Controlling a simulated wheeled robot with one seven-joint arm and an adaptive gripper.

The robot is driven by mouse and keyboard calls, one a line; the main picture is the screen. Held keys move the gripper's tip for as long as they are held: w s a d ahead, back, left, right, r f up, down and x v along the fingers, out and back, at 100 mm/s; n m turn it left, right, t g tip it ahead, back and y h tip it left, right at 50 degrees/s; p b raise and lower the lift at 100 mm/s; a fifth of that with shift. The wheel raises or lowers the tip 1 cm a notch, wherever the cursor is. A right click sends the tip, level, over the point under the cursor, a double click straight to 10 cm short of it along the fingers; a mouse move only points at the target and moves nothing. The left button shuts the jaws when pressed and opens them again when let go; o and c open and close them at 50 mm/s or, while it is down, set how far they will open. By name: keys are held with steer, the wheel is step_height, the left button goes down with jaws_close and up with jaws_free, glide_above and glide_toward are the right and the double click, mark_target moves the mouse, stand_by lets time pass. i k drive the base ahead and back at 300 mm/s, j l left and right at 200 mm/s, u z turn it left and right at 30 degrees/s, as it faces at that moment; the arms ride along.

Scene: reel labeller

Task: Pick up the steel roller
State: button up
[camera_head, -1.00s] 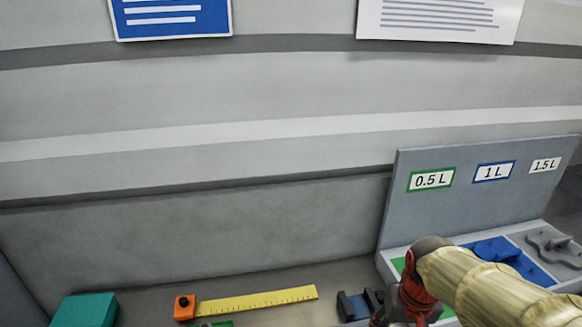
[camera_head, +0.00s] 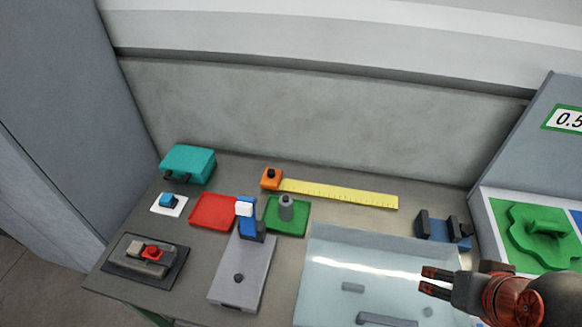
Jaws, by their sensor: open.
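A grey cylinder (camera_head: 286,207), which looks like the steel roller, stands upright on the green tray (camera_head: 301,226). It is small in view, so I cannot be sure of its material. My gripper (camera_head: 426,281) is at the lower right, with its two dark, red-marked fingers apart and pointing left. It is empty and well to the right of the cylinder, and appears over the right part of a pale, glossy panel or box (camera_head: 330,248). Small grey pieces (camera_head: 352,287) show within that panel's outline.
A blue upright post (camera_head: 248,218) on a grey plate (camera_head: 240,275) stands close left of the cylinder. A yellow ruler (camera_head: 345,193) with an orange block lies behind. A red tray (camera_head: 212,211), teal box (camera_head: 188,162) and switch unit (camera_head: 148,258) are left. A dark bracket (camera_head: 445,228) is right.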

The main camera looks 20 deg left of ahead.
mark_target(286, 202)
steer(key=u, duration=1.2)
